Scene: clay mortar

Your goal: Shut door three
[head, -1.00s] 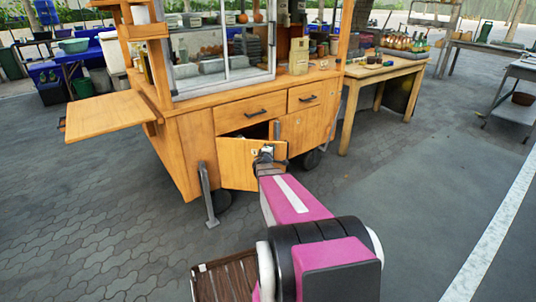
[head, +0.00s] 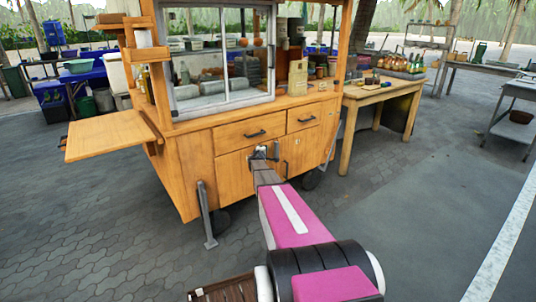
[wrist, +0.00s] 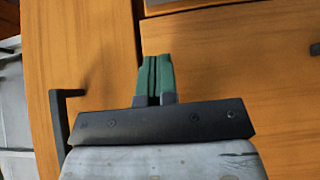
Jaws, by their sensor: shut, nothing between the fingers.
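The wooden lower left door (head: 234,178) of the food cart sits under the left drawer. It looks flush or nearly flush with the cart front, and no dark opening shows around it. My arm and gripper (head: 262,152) hide its right upper part. No number on it is readable. In the wrist view my gripper (wrist: 155,62) has its green fingertips together with nothing between them, in front of orange wood panels (wrist: 100,50). Whether the tips touch the wood cannot be told.
The drawers (head: 252,130) above are shut. The lower right door (head: 302,152) with a dark handle stands beside my gripper. A grey prop leg (head: 206,215) stands at the cart's front left. A wooden table (head: 385,97) is on the right. The paved floor in front is open.

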